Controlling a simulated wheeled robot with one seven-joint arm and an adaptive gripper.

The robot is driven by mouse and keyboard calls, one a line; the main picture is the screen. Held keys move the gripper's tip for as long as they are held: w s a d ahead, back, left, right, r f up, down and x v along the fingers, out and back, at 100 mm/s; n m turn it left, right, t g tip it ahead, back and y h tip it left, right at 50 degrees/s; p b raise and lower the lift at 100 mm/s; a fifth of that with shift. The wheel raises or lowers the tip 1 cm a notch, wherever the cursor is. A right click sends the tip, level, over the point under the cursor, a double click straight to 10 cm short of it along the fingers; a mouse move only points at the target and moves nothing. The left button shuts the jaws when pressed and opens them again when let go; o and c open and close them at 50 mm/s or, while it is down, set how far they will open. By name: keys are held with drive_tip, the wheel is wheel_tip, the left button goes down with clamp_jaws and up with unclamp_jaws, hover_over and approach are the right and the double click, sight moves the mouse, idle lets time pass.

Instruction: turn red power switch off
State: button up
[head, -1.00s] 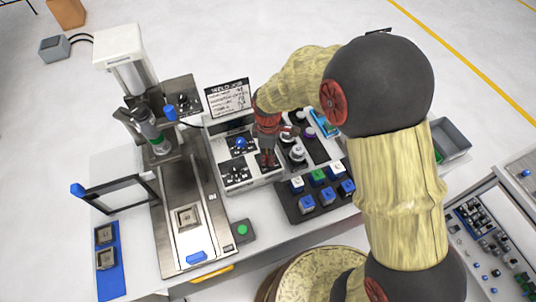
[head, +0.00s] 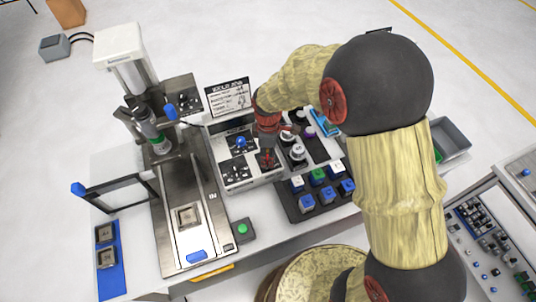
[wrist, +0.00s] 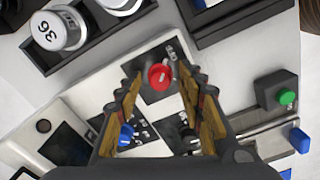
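The red power switch is a round red knob (wrist: 160,77) with a light pointer mark, on a dark square plate of the white control box (head: 212,150). In the wrist view it shows between the fingertips of my gripper (wrist: 161,86). The fingers are spread wide, with a gap on both sides of the knob, and I see no contact. In the head view my gripper (head: 267,142) hangs over the right side of the box, partly hiding the switch. A blue knob (wrist: 126,133) and a black knob (wrist: 190,138) sit on neighbouring plates.
A weld job sign (head: 228,97) stands behind the box. To the right are a tray of white-capped parts (head: 298,152) and a dark tray of coloured blocks (head: 306,203). A green button box (head: 243,230) stands in front, and a press (head: 125,60) at the left.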

wheel_tip(320, 180, up, 12)
idle(0.7)
idle(0.4)
drive_tip(key=s+d+r+m+t+b, duration=0.1)
drive_tip(key=s+d+r+m+t, duration=0.1)
drive_tip(key=s+d+r+m, duration=0.2)
drive_tip(key=s+d+r+m+t+b, duration=0.1)
drive_tip(key=s+d+r+m, duration=0.3)
drive_tip(key=s, duration=0.5)
drive_tip(key=s+d+r+m+t+b, duration=0.2)
drive_tip(key=s+d+r+m, duration=0.2)
drive_tip(key=s+d+m, duration=0.2)
drive_tip(key=shift+s+m+t, duration=0.3)
drive_tip(key=shift+s+m, duration=0.25)
drive_tip(key=shift+m, duration=0.55)
drive_tip(key=shift+d+r, duration=0.1)
drive_tip(key=shift+r, duration=0.05)
